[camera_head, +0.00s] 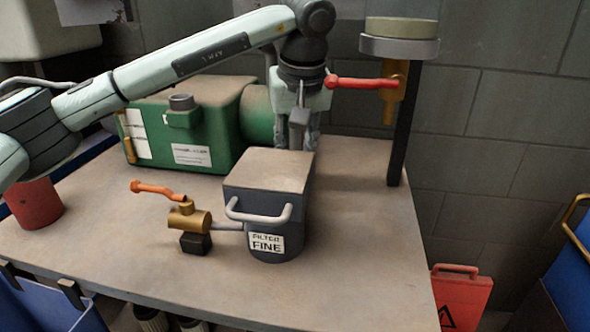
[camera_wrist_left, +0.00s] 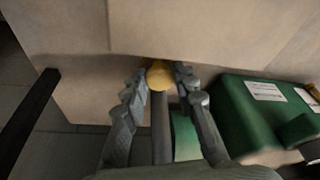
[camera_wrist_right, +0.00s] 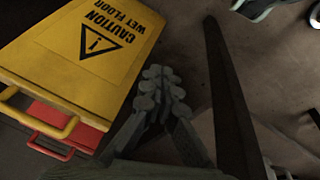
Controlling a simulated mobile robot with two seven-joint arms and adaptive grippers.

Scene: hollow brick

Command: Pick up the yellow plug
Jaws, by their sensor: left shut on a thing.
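The yellow plug (camera_wrist_left: 160,75) shows as a rounded yellow end between the fingertips of my left gripper (camera_wrist_left: 166,70) in the left wrist view. A grey bar (camera_wrist_left: 160,125) runs from it back between the fingers. In the head view my left gripper (camera_head: 298,140) points down behind the grey filter box (camera_head: 268,170), which hides its fingertips and the yellow end. The left gripper is shut on the plug. My right gripper (camera_wrist_right: 161,82) shows only in the right wrist view, with its fingertips together and nothing seen between them.
A green machine (camera_head: 210,130) stands at the back of the table (camera_head: 140,265). A brass valve (camera_head: 188,220) sits left of the filter box. A black post (camera_head: 402,130) carries a red-handled valve (camera_head: 360,83). A yellow wet-floor sign (camera_wrist_right: 75,50) is near my right gripper.

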